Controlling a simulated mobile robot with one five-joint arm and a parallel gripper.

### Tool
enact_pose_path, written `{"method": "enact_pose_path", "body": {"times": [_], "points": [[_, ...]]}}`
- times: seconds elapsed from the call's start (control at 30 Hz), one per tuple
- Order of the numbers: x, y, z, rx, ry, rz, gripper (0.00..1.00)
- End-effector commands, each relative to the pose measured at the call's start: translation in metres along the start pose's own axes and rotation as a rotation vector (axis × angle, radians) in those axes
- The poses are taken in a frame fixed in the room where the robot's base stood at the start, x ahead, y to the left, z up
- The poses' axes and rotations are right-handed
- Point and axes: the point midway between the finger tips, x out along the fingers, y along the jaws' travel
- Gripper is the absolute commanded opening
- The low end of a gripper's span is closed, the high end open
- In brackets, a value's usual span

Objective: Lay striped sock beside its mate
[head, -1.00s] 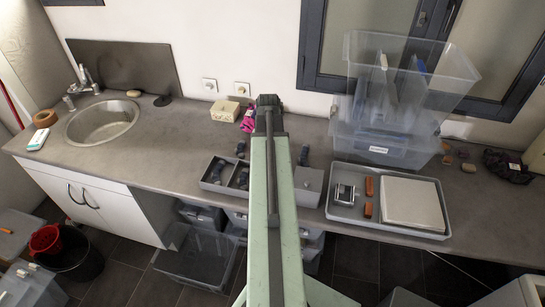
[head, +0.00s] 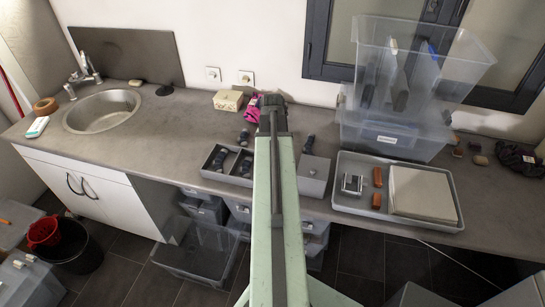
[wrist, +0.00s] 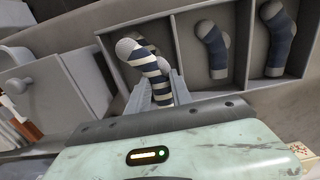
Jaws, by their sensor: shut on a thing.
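A navy-and-white striped sock (wrist: 155,72) with a grey end is held between the fingers of my gripper (wrist: 153,92) in the wrist view. It is at or above the left compartment of a grey divided tray (wrist: 172,52); I cannot tell whether it touches the floor. Two navy socks with grey parts lie in the other compartments, one in the middle (wrist: 212,50) and one at the right (wrist: 279,42). The tray also shows in the head view (head: 208,172), partly covered by my arm. My gripper is hidden behind my arm there.
A grey lidded box (head: 313,175) stands right of the tray. Dark sock-like items lie behind the tray (head: 244,137) and behind the box (head: 308,145). A larger grey tray (head: 400,222), clear bins (head: 390,130) and a sink (head: 100,110) flank them. Counter left of the tray is clear.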

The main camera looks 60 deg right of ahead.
Motion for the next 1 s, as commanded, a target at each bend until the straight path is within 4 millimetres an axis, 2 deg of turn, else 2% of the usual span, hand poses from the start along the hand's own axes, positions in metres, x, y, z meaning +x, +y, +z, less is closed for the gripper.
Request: {"method": "enact_pose_path", "body": {"times": [0.13,0.17,0.2,0.23,0.53,0.67,0.77,1.0], "points": [[-0.001,0.0,0.0,0.0,0.0,0.0,0.0],[-0.001,0.0,0.0,0.0,0.0,0.0,0.34],[-0.001,0.0,0.0,-0.001,0.0,0.0,0.46],[-0.001,0.0,0.0,-0.001,0.0,0.0,0.52],[-0.002,-0.001,0.0,-0.001,0.0,0.0,0.52],[-0.009,-0.001,0.0,-0.001,0.0,0.0,0.52],[-0.022,-0.001,0.0,-0.001,0.0,0.0,0.52],[-0.067,-0.003,-0.001,-0.001,0.0,0.0,0.52]]}}
